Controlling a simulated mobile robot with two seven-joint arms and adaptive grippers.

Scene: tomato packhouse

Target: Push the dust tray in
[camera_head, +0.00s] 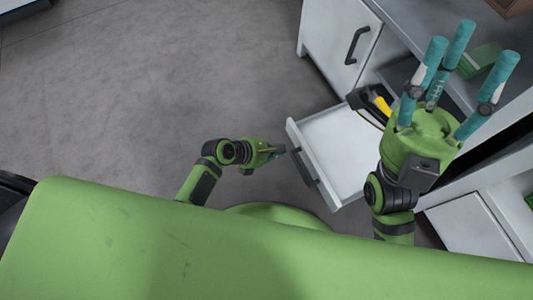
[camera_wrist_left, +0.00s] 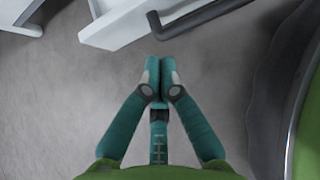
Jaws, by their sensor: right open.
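The dust tray (camera_head: 335,138) looks like the white, shallow open drawer pulled out of the cabinet in the head view. Its front carries a dark bar handle (camera_head: 303,167). In the left wrist view, the white tray front (camera_wrist_left: 125,22) and the handle (camera_wrist_left: 205,14) show at the top. My left gripper (camera_head: 277,150) is beside the tray front. In the wrist view its fingers (camera_wrist_left: 159,68) are together with nothing seen between them, close to the handle's end; contact is unclear. My right gripper (camera_head: 457,75) is open and empty, raised over the right side, hiding part of the tray and cabinet.
A white cabinet door (camera_head: 338,45) with a dark handle stands beyond the tray. A black and yellow tool (camera_head: 375,101) shows at the tray's far end. A green object (camera_head: 482,58) lies behind my right fingers. The grey floor (camera_head: 170,90) at left is clear.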

